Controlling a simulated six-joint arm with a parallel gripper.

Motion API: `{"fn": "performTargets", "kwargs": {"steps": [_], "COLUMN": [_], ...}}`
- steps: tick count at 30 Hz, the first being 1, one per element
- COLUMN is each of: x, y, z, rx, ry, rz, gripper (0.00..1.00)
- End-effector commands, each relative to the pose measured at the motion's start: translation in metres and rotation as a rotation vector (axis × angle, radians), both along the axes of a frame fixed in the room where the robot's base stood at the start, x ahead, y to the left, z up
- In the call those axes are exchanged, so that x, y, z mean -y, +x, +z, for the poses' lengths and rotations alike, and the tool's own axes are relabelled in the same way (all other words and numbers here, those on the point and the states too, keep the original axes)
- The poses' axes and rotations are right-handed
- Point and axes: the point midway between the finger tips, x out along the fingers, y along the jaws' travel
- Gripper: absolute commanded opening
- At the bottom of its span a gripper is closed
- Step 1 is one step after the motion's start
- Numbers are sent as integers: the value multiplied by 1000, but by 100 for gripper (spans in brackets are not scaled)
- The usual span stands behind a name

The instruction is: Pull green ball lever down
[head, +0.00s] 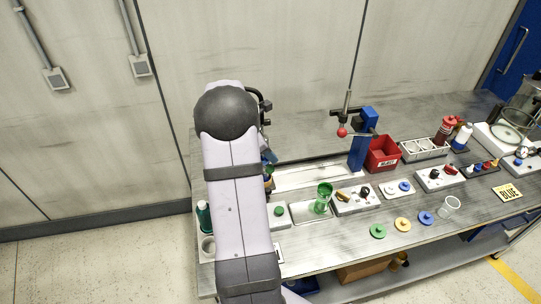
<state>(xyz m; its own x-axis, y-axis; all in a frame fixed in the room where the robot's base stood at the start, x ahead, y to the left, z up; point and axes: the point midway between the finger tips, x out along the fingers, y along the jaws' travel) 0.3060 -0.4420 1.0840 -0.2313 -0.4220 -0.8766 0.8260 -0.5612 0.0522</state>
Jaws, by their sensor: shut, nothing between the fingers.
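No green ball lever can be made out in the head view. My arm crosses the left part of the bench and hides what lies behind it. Dark curved parts (264,106) stick out to the right of my arm's rounded joint; I cannot tell whether they belong to my gripper or to a pump. My gripper's fingertips do not show. Small blue parts (269,156) show at my arm's right edge, mostly hidden. To the right, a blue pump post (359,152) carries a dark lever with a red ball (342,132).
A red bin (383,153) stands right of the blue post. A green cup (323,196) stands in a shallow tray (307,216). Switch boxes, bottles and coloured discs fill the right and front of the metal bench (345,241). A dark green bottle (204,217) stands left of my arm.

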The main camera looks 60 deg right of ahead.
Motion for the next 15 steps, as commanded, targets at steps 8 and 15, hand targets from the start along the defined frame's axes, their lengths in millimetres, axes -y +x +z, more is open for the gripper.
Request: {"fn": "performTargets", "kwargs": {"steps": [8, 15], "x": [-5, -6], "y": [-1, -7], "z": [34, 70], "rx": [1, 7], "ry": [-1, -7], "rz": [1, -1], "gripper": [0, 0]}}
